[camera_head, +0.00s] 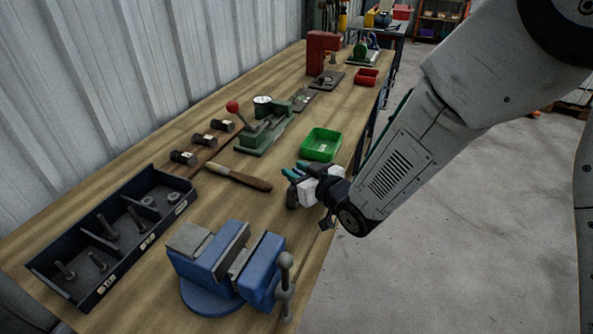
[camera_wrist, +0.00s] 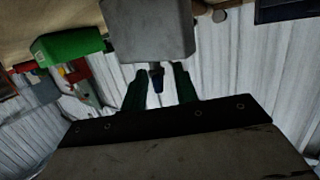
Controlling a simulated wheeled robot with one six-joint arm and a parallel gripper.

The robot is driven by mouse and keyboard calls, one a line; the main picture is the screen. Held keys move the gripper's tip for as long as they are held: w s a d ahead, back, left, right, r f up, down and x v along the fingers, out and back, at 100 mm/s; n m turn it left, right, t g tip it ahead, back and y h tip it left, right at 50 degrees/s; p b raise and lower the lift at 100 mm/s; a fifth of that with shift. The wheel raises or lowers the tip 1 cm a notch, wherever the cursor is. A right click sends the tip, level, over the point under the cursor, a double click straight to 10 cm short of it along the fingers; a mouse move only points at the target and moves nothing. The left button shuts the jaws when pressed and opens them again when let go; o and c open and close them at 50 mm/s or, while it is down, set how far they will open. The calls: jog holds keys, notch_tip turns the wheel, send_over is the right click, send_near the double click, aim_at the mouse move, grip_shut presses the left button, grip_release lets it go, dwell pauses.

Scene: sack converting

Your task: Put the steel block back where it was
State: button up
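A grey block with rounded corners (camera_wrist: 150,28), which looks like the steel block, fills the top middle of the wrist view. It is wider than the gap between my fingers. My gripper (camera_wrist: 160,78) has two dark green fingers standing apart, their tips close to the block's edge; whether they touch it is unclear. A small dark blue thing shows in the gap. In the head view my gripper (camera_head: 291,172) is low over the bench's front edge. A small grey-brown piece (camera_head: 292,197) shows just below the fingers, and I cannot tell if it is the same block.
A blue vise (camera_head: 225,265) stands in front of the gripper. A green tray (camera_head: 320,144) is just behind it, also in the wrist view (camera_wrist: 68,45). A wooden-handled tool (camera_head: 240,177), hammers (camera_head: 203,140) and a divided black bin (camera_head: 110,230) lie to the left.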

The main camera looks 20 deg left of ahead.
jog(key=shift+r, duration=0.2)
jog(key=v, duration=1.2)
jog(key=shift+w, duration=0.15)
jog(key=w+d+r+m+t+h, duration=0.1)
jog(key=w+d+r+h, duration=0.15)
jog(key=d, duration=0.25)
jog(key=w+d+r+m+h, duration=0.1)
jog(key=w+d+m+h, duration=0.15)
jog(key=d, duration=0.25)
jog(key=s+d+r+m+g+h, duration=0.1)
jog(key=s+d+r+m+h, duration=0.15)
jog(key=d, duration=0.45)
jog(key=s+d+r+m+g+h, duration=0.1)
jog(key=d+h, duration=0.2)
jog(key=d, duration=0.4)
jog(key=s+d+r+m+g, duration=0.1)
jog(key=s+d+g, duration=0.1)
jog(key=s, duration=0.5)
jog(key=s+d+r+m+g+h, duration=0.1)
jog(key=s+d+r+g, duration=0.1)
jog(key=s+d, duration=0.3)
jog(key=s+d+r+m+g+h, duration=0.1)
jog(key=s+d, duration=0.3)
jog(key=s, duration=0.5)
jog(key=shift+s+r+m+g, duration=0.2)
jog(key=shift+r+m+g, duration=0.45)
jog(key=shift+g, duration=0.25)
